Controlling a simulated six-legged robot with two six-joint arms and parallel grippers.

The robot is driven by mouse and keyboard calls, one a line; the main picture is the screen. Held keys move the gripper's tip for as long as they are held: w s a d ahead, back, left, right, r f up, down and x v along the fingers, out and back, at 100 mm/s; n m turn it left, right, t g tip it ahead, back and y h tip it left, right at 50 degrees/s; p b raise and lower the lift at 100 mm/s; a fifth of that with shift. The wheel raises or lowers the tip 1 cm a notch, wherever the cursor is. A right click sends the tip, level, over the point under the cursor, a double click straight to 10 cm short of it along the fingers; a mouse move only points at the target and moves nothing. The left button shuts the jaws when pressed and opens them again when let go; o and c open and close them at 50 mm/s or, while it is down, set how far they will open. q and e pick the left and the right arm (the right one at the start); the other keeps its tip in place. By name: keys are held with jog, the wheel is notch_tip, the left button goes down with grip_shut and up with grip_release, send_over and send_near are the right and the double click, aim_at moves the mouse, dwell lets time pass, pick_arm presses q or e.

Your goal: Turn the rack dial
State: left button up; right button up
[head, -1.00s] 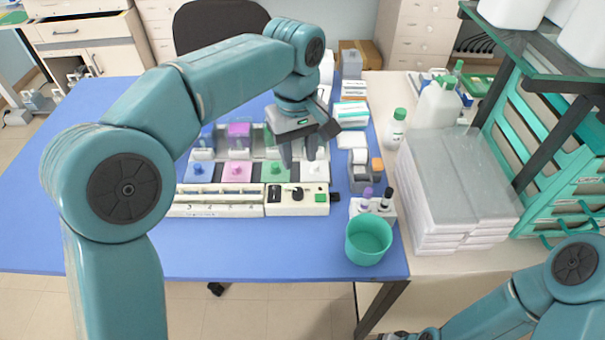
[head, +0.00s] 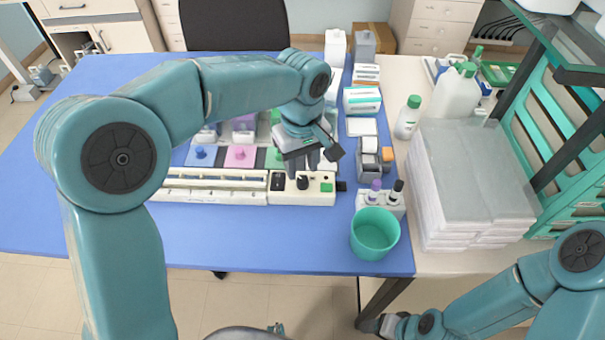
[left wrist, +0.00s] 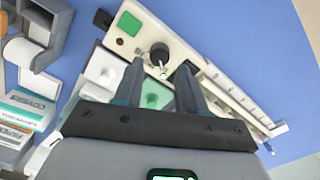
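The rack dial is a black knob (head: 302,182) on the cream control panel at the right end of the slide rack (head: 215,186). In the left wrist view the dial (left wrist: 159,53) has a pale pointer mark and lies just beyond the fingertips. My left gripper (head: 308,166) is over the panel, pointing down, close above the dial. In the left wrist view its two fingers (left wrist: 160,68) are apart with nothing between them. Contact with the dial is not visible. The end of my right arm is low at the bottom edge; its finger state is unclear.
A green button (head: 326,188) and a black switch (head: 278,182) flank the dial. Staining jars with coloured lids (head: 240,155) stand behind. A teal cup (head: 375,234) and small bottles (head: 375,194) stand to the right. The blue table front (head: 250,240) is clear.

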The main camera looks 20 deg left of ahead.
aim_at(302, 180)
pick_arm(q)
jog(key=shift+s+d+f, duration=0.1)
jog(key=shift+s+f, duration=0.05)
jog(key=shift+f, duration=0.5)
jog(key=shift+s+f, duration=0.1)
jog(key=shift+f, duration=0.9)
jog(key=shift+w+f, duration=0.25)
jog(key=shift+f, duration=0.05)
jog(key=shift+s+r, duration=0.1)
jog(key=shift+s, duration=0.05)
grip_shut()
